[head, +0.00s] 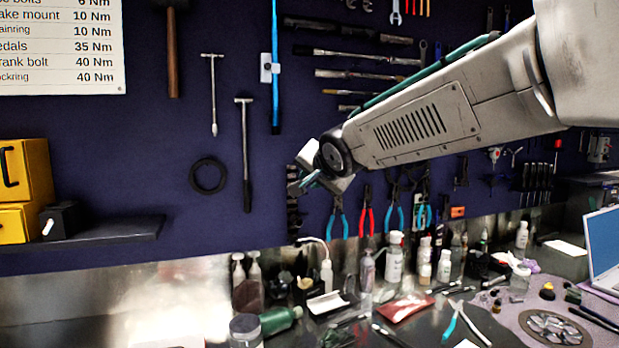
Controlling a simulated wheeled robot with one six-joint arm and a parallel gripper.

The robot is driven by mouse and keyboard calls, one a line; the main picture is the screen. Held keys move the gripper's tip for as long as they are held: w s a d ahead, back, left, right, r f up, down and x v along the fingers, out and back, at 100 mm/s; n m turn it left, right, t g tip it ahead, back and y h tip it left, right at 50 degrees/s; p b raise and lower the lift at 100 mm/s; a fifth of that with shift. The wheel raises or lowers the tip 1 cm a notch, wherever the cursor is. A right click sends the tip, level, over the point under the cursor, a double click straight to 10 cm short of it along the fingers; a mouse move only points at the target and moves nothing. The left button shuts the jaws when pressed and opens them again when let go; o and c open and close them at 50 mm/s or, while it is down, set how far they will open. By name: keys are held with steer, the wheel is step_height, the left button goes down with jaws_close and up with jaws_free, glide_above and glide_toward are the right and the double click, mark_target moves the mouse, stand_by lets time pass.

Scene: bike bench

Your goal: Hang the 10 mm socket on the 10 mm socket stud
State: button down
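My gripper (298,186) is in the middle of the head view, at the end of my arm, which reaches in from the upper right. It is close in front of a dark upright strip (293,218) on the blue tool wall. Small dark shapes show along this strip, but they are too small to tell whether they are sockets or studs. I cannot make out the 10 mm socket or its stud. The fingertips are small and partly lost against the dark wall, so I cannot tell whether they are open or hold anything.
Pliers (338,219) with coloured handles hang just right of the strip. A T-handle tool (246,150) and a black ring (208,175) hang to its left. A dark shelf (110,232) juts out at left. The bench below is crowded with bottles (396,260) and tools.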

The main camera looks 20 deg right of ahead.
steer(key=w, duration=0.4)
steer(key=w+f, duration=0.1)
steer(key=w, duration=0.7)
steer(key=shift+a+f, duration=0.15)
steer(key=shift+f, duration=0.05)
steer(key=shift+s+r, duration=0.2)
steer(key=shift+s, duration=0.1)
stand_by(0.8)
steer(key=c, duration=1.2)
jaws_free()
steer(key=shift+d+r, duration=0.1)
steer(key=shift+d, duration=0.1)
steer(key=shift+o, duration=0.2)
steer(key=shift+s, duration=0.1)
